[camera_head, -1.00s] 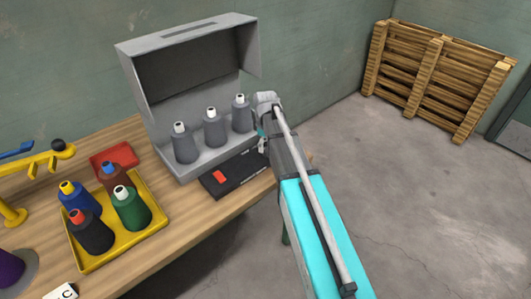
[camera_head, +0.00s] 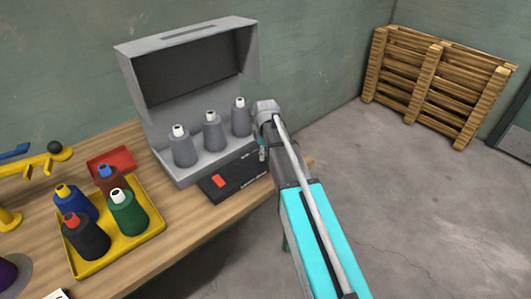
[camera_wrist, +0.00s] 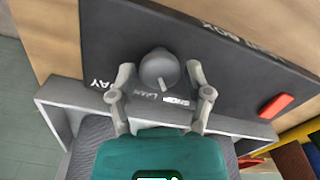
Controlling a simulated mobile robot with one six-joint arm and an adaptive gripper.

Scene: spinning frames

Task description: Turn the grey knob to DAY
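The grey knob (camera_wrist: 158,70) is round and sits on a black panel (camera_wrist: 225,65) in the wrist view. Its pale pointer mark faces the bottom of the picture, slightly right, towards small white lettering partly covered by my gripper. A white label that seems to read DAY (camera_wrist: 103,84) is to the left of the knob. My gripper (camera_wrist: 160,74) is open, with one finger on each side of the knob and a visible gap at each side. In the head view the black panel (camera_head: 240,178) lies at the table's front edge, and my arm hides the knob.
A red switch (camera_head: 218,182) is on the panel's left part. A grey hooded box (camera_head: 190,170) with several grey cones stands just behind the panel. A yellow tray (camera_head: 150,240) of coloured cones is left on the wooden table (camera_head: 195,215).

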